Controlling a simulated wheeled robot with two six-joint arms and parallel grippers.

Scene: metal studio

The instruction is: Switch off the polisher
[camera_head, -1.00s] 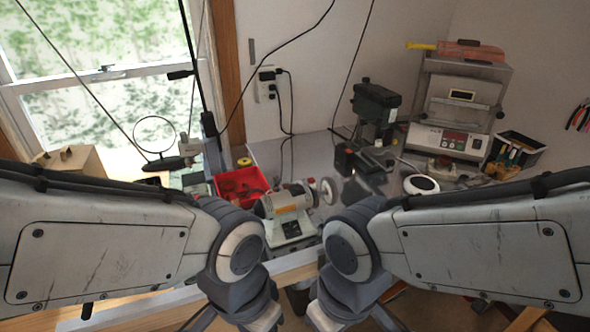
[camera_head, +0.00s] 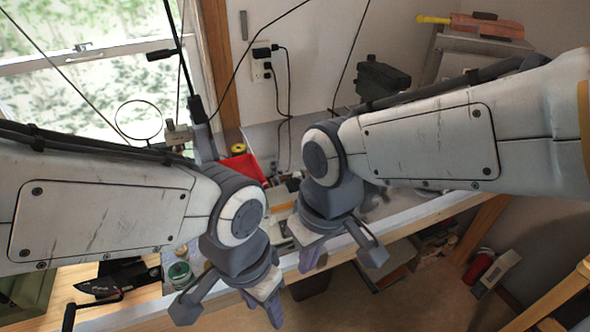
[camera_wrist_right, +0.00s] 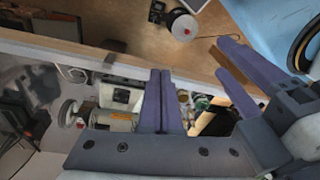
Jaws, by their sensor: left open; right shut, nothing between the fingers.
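The polisher (camera_head: 277,196) stands on the bench near its front edge, largely hidden behind my arms in the head view. In the right wrist view the polisher (camera_wrist_right: 112,118) shows a grey body with a tan label and a pale round wheel (camera_wrist_right: 68,112). I cannot make out its switch. My right gripper (camera_head: 310,260) is shut and empty, in front of the polisher. Its closed purple fingers (camera_wrist_right: 161,100) appear beside the polisher in the right wrist view. My left gripper (camera_head: 266,298) is open and empty, lower and to the left, clear of the polisher.
A red tray (camera_head: 245,167) sits behind the polisher. The bench's front edge (camera_head: 425,212) runs under my arms. A dark drill press (camera_head: 382,82) and a wall outlet (camera_head: 262,65) with black cords are behind. A jar (camera_head: 180,274) stands at lower left.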

